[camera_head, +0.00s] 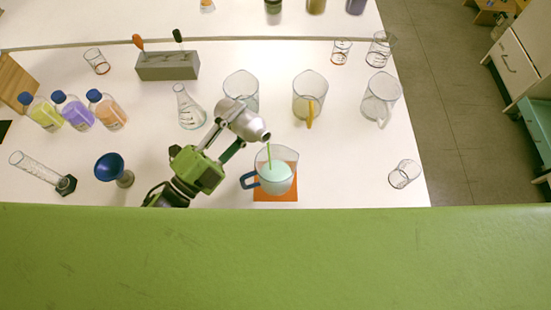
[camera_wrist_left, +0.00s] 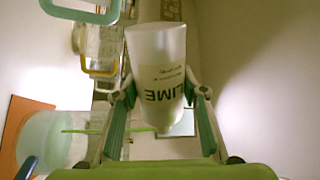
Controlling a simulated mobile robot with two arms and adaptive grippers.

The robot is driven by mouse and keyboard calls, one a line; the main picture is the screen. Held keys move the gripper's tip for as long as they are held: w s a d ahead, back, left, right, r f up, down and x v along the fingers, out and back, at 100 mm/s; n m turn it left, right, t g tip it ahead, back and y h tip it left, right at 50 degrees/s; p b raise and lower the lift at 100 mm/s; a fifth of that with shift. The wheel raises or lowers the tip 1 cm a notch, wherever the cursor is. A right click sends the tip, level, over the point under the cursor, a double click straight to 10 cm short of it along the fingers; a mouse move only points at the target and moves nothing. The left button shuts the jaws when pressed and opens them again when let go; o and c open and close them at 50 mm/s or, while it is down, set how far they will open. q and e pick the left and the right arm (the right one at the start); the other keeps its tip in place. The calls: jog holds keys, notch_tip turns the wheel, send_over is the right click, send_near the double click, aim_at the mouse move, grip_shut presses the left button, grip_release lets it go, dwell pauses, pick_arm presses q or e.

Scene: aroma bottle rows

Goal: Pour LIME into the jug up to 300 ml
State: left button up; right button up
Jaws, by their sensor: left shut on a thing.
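My left gripper (camera_head: 222,142) is shut on the LIME bottle (camera_head: 243,121), a pale grey-white bottle tilted with its mouth toward the right. In the left wrist view the bottle (camera_wrist_left: 157,70) sits between the two fingers, with LIME printed on its label. A thin green stream falls from its mouth into the jug (camera_head: 281,158). The jug has a blue handle, stands on an orange mat (camera_head: 276,196) and holds pale green liquid (camera_head: 275,178). I cannot read its graduation marks. The jug also shows at the lower left of the left wrist view (camera_wrist_left: 50,135). My right gripper is not in view.
Several clear jugs stand behind, one with a yellow handle (camera_head: 309,90). A flask (camera_head: 189,108), three blue-capped bottles (camera_head: 76,112), a blue funnel (camera_head: 110,167) and a cylinder (camera_head: 36,167) are left. A glass (camera_head: 404,174) stands right. Table between it and the mat is clear.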

pick_arm(q)
jog(key=shift+s+d+m+h, duration=0.3)
jog(key=shift+s+d+m, duration=0.1)
jog(key=shift+m, duration=0.7)
dwell(2.4)
jog(key=shift+f+m, duration=0.1)
jog(key=shift+m, duration=0.2)
dwell(4.2)
